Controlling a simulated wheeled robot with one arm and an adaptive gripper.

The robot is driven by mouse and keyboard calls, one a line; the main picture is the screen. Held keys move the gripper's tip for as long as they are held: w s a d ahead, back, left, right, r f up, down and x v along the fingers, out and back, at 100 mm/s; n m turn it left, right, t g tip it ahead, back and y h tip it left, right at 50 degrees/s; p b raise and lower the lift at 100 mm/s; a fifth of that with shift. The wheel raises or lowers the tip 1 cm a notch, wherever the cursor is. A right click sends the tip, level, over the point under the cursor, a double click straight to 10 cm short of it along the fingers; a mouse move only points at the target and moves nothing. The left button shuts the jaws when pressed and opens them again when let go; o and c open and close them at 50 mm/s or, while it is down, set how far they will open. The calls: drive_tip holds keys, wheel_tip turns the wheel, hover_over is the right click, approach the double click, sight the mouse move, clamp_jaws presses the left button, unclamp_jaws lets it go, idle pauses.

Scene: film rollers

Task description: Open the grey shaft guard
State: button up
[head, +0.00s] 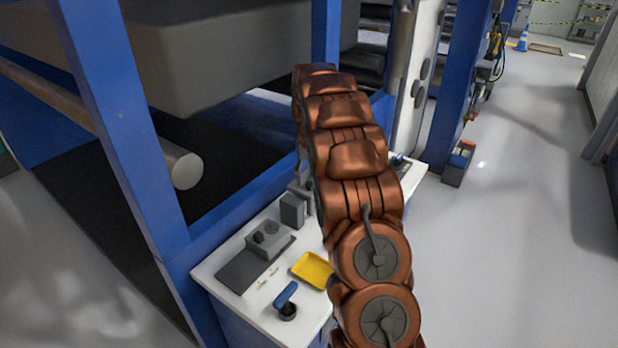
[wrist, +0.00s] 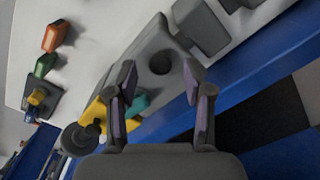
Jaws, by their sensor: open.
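My gripper (wrist: 159,72) is open in the wrist view, with its two fingers apart over a grey flat part (wrist: 150,37) with a dark round spot (wrist: 160,62). The grey part seems to lie on the white bench top; I cannot tell whether it is the shaft guard or whether the fingers touch it. A grey block (wrist: 200,26) stands just beyond it. In the head view my arm hides the gripper and part of the bench. Grey upright blocks (head: 294,209) show beside the arm.
The white bench (head: 215,283) also carries a grey box with knobs (head: 268,240), a yellow tray (head: 313,270) and a blue-handled part (head: 287,299). Orange (wrist: 55,35) and green (wrist: 45,64) blocks stand farther off.

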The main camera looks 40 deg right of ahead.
drive_tip(key=shift+f, duration=0.6)
drive_tip(key=shift+c, duration=0.3)
clamp_jaws()
